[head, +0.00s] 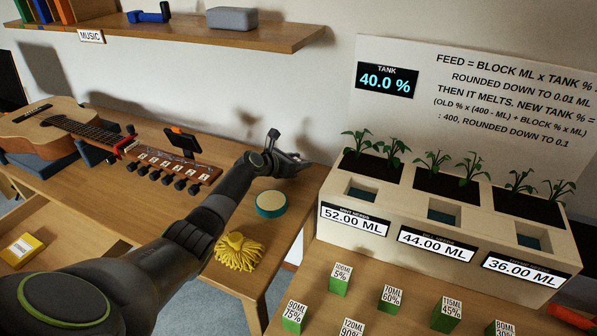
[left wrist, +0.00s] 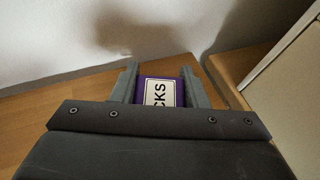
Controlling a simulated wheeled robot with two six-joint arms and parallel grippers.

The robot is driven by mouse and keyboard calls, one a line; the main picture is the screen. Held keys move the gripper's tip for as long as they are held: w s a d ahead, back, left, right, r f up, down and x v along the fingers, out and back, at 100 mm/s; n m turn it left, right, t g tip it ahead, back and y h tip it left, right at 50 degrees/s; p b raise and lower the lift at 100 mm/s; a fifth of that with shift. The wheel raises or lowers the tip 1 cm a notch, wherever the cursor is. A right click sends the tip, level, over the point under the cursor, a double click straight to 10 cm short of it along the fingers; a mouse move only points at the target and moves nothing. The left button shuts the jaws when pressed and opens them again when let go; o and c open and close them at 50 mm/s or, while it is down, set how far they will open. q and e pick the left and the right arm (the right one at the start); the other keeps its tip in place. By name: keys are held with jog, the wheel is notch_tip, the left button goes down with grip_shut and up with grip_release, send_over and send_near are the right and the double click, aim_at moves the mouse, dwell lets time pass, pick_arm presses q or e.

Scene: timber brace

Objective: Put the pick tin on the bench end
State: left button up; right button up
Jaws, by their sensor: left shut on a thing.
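The pick tin (left wrist: 161,91) is purple with a white label reading "CKS" in the left wrist view. It sits between the two fingers of my left gripper (left wrist: 160,78), which is shut on it. In the head view my left gripper (head: 298,162) is over the far right end of the wooden bench (head: 225,152), near the wall. The tin is hidden there by the gripper. I cannot tell whether the tin touches the bench. My right gripper is not in view.
A guitar (head: 60,125) lies left. A planter box (head: 430,215) stands right. A shelf (head: 200,34) hangs above.

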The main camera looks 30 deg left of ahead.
pick_arm(q)
notch_tip(320, 180, down, 3)
jog(key=shift+r+b, duration=0.15)
jog(key=shift+b, duration=0.3)
jog(key=shift+f, duration=0.2)
jog(key=o, duration=1)
jog(key=shift+c, duration=0.2)
